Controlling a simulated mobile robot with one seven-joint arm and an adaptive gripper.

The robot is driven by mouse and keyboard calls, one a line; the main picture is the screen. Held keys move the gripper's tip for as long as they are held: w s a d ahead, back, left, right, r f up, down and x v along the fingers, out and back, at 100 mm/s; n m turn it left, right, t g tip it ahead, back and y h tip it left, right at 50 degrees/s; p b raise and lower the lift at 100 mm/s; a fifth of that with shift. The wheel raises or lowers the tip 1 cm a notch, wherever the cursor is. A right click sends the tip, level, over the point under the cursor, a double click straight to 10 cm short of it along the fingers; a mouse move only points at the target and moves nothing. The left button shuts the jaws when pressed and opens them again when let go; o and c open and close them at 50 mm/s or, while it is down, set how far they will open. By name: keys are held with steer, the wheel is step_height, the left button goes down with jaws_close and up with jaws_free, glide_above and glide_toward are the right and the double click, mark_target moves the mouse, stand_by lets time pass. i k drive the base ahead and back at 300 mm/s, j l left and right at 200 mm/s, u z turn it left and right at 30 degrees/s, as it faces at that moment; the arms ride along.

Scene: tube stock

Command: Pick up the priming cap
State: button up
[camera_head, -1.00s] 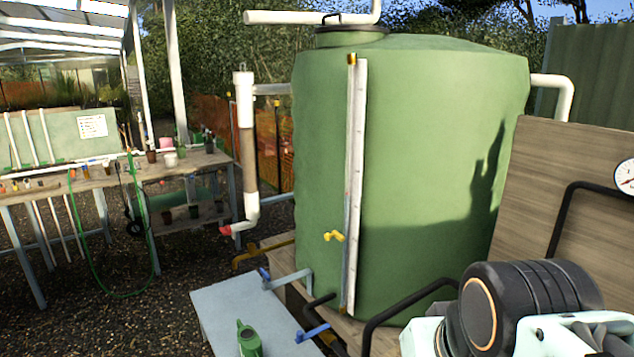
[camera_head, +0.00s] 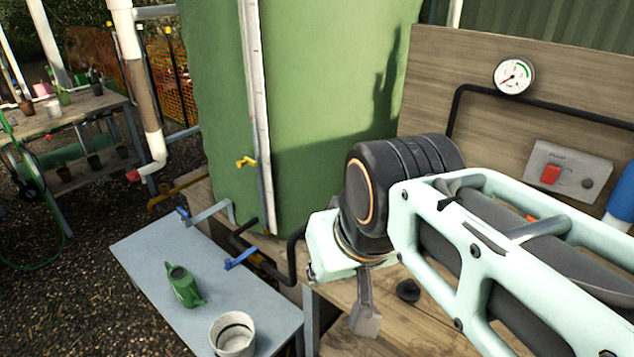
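A small black round cap with a raised knob (camera_head: 408,290), which looks like the priming cap, sits on the wooden bench top (camera_head: 440,327) at the lower middle. My arm reaches in from the right across the view, above the bench. What shows of my gripper (camera_head: 366,318) is a grey finger part hanging below the wrist, just left of the cap and apart from it in the picture. The rest of the gripper is hidden behind my arm, so I cannot tell whether it is open.
A grey-blue table (camera_head: 150,258) at the left holds a green watering can (camera_head: 184,284) and a white pot (camera_head: 232,334). A green tank (camera_head: 325,90) stands behind. A board (camera_head: 445,65) carries a gauge (camera_head: 514,76) and a switch box (camera_head: 566,170). Black pipes run between.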

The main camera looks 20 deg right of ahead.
mark_target(407, 291)
steer(key=l+z, duration=0.1)
steer(key=z, duration=0.35)
steer(key=l+z, duration=0.15)
steer(key=z, duration=0.3)
